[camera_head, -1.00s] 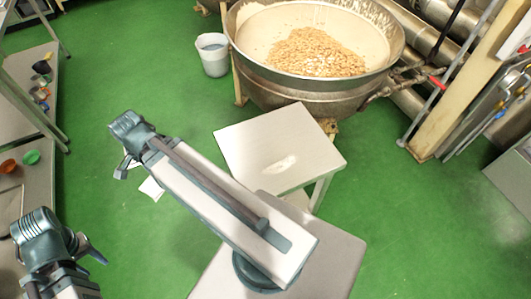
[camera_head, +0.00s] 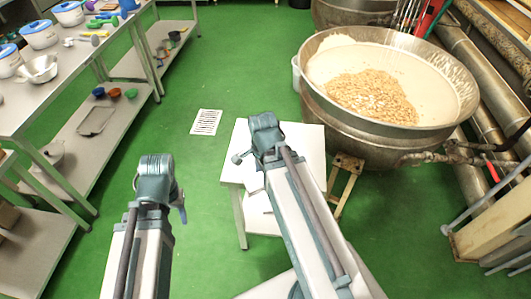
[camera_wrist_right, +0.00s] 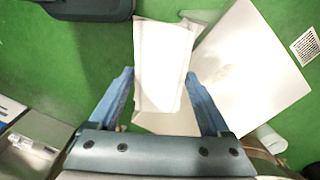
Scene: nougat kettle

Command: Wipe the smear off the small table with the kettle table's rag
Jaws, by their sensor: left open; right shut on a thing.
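The small white table (camera_head: 308,137) stands left of the kettle, partly behind my right arm. In the right wrist view its top (camera_wrist_right: 262,62) shows a faint smear (camera_wrist_right: 226,78); in the head view my arm hides the smear. My right gripper (camera_wrist_right: 160,98) is shut on the white rag (camera_wrist_right: 165,50), which hangs between its fingers. In the wrist view the rag lies beside the small table's edge; I cannot tell its height or whether it touches. My left gripper (camera_head: 158,200) is open and empty, left of the small table.
The big kettle (camera_head: 385,95) of nougat stands at the right, with pipes (camera_head: 480,85) behind it. Shelving tables with bowls (camera_head: 40,70) line the left.

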